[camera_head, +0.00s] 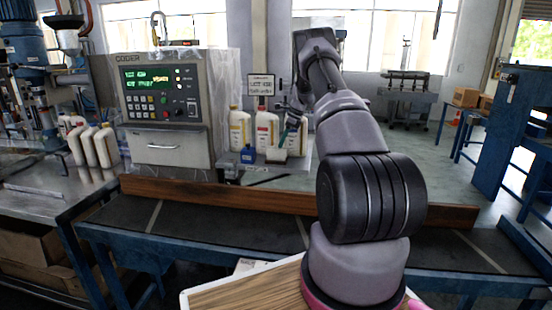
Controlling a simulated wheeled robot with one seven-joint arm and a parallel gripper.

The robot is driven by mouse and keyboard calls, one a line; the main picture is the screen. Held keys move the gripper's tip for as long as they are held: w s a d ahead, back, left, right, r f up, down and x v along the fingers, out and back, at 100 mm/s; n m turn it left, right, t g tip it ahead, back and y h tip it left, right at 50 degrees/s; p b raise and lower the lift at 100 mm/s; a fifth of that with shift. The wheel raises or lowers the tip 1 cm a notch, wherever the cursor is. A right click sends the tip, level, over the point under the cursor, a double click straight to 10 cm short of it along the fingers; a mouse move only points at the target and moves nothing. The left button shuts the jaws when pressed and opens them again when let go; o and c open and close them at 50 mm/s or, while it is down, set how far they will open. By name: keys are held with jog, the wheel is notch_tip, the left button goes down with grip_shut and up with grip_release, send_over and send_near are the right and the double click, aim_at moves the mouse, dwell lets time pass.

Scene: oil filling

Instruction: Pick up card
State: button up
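A small white card with dark printed text (262,85) stands upright in the head view, behind the row of bottles and right of the control box. Its lettering is too small to read surely. My arm rises from the lower right and bends at the top, right of the card. What looks like my gripper (292,103) is a small dark shape low and right of the card, partly hidden by my arm. I cannot tell whether its fingers are open or shut, or whether they touch anything.
A control box (165,105) with a lit green display is to the left. A conveyor with a wooden rail (215,193) crosses in front. Blue-legged tables (500,150) stand at right.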

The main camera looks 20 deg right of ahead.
aim_at(276, 153)
jog(key=x, duration=0.7)
jog(key=shift+a+r, duration=0.1)
jog(key=shift+a, duration=0.1)
grip_shut()
